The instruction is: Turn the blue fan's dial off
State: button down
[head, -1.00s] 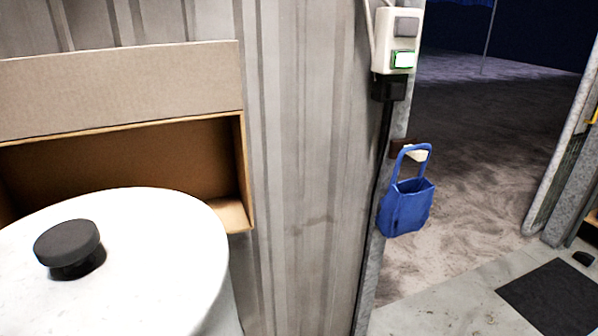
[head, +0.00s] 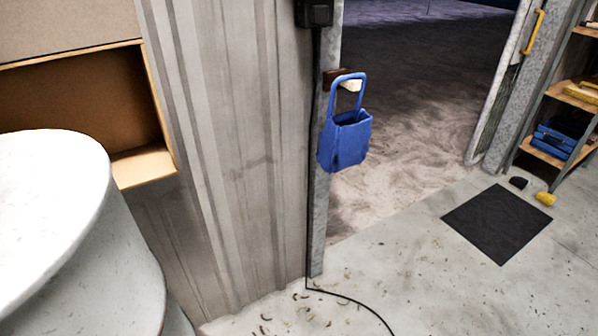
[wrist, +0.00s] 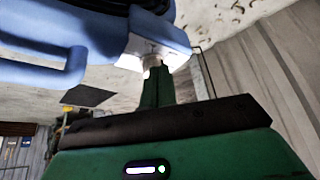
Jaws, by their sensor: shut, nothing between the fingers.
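A blue bag (head: 345,142) hangs on the post of an open doorway. A white rounded object (head: 45,215) and an open cardboard box (head: 148,165) stand at left. A black cable (head: 350,299) crosses the floor. A dark mat (head: 497,222) and shelves (head: 552,152) are at right.

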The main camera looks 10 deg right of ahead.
notch_tip(320, 180, down, 2)
jog(key=shift+f+b, duration=0.1)
jog(key=shift+b, duration=0.4)
jog(key=shift+w+d, duration=0.3)
jog(key=shift+w, duration=0.15)
dwell(0.8)
jog(key=shift+d, duration=0.15)
jog(key=shift+s+d, duration=0.15)
jog(key=shift+d, duration=0.7)
jog(key=shift+s+r+p, duration=0.25)
jog(key=shift+s+p, duration=0.1)
jog(key=shift+p, duration=0.05)
